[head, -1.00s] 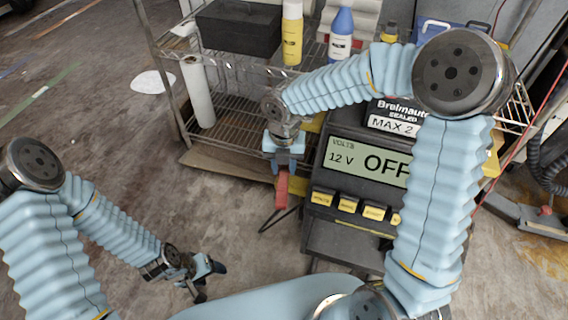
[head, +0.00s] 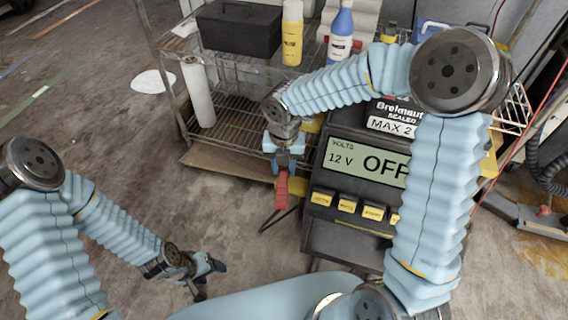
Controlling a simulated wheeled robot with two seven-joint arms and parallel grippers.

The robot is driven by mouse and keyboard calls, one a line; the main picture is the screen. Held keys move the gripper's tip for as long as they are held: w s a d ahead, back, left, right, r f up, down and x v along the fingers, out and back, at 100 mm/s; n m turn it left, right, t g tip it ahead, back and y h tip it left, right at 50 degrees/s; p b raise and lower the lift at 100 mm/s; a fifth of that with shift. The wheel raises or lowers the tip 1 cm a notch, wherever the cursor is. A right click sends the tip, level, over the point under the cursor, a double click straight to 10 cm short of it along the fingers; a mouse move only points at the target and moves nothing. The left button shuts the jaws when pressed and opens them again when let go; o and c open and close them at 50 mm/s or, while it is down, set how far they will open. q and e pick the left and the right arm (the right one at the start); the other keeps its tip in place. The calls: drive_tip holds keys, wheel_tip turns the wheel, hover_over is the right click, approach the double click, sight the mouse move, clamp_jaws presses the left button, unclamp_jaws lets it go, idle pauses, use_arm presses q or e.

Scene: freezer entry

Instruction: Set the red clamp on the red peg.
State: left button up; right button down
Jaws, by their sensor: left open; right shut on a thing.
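My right gripper (head: 283,168) is shut on the red clamp (head: 281,192) and holds it at the left side of the grey charger. The clamp hangs downward below the fingers, in front of the charger's left edge in the picture. I cannot tell whether it touches anything. I cannot make out the red peg in this view; it may be hidden. My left gripper (head: 208,276) is open and empty, low at the left, well away from the clamp.
The charger (head: 348,185) shows "12 V OFF" above yellow buttons. Behind stands a wire shelf (head: 240,118) with a black box (head: 238,27), a yellow bottle (head: 291,35), a blue bottle (head: 340,32) and a white roll (head: 197,92). The floor at left is clear.

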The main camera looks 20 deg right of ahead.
idle(0.5)
use_arm(q)
drive_tip(key=shift+r+p, duration=0.75)
drive_tip(key=shift+r, duration=0.05)
idle(1.9)
drive_tip(key=shift+r, duration=0.2)
drive_tip(key=shift+r+p, duration=0.5)
drive_tip(key=shift+p, duration=0.2)
idle(1.6)
drive_tip(key=shift+r, duration=0.2)
drive_tip(key=shift+a, duration=0.1)
